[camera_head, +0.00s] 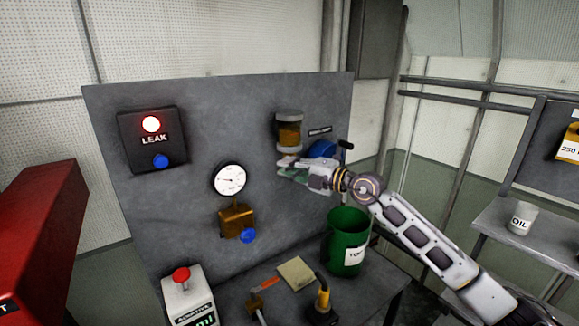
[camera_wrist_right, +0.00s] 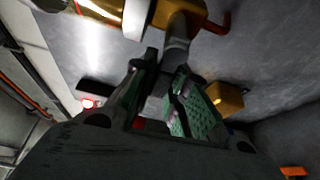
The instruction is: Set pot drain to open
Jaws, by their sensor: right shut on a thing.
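The pot (camera_head: 289,132), a clear bowl with amber liquid and grey caps, is mounted on the upright grey panel. My right gripper (camera_head: 284,170) is just below it, with the fingers pointing left. In the right wrist view, the green-padded fingers of the gripper (camera_wrist_right: 165,80) are closed around a small grey drain fitting (camera_wrist_right: 177,50) under the pot. The fingers hide part of the fitting, so its exact setting cannot be told. My left gripper is not in view.
A blue knob (camera_head: 322,149) sits right behind my right wrist. A green can (camera_head: 347,240) stands on the bench below my forearm. A gauge (camera_head: 229,180), a brass block (camera_head: 236,220) and a lit LEAK box (camera_head: 152,140) are left on the panel. Tools lie on the bench.

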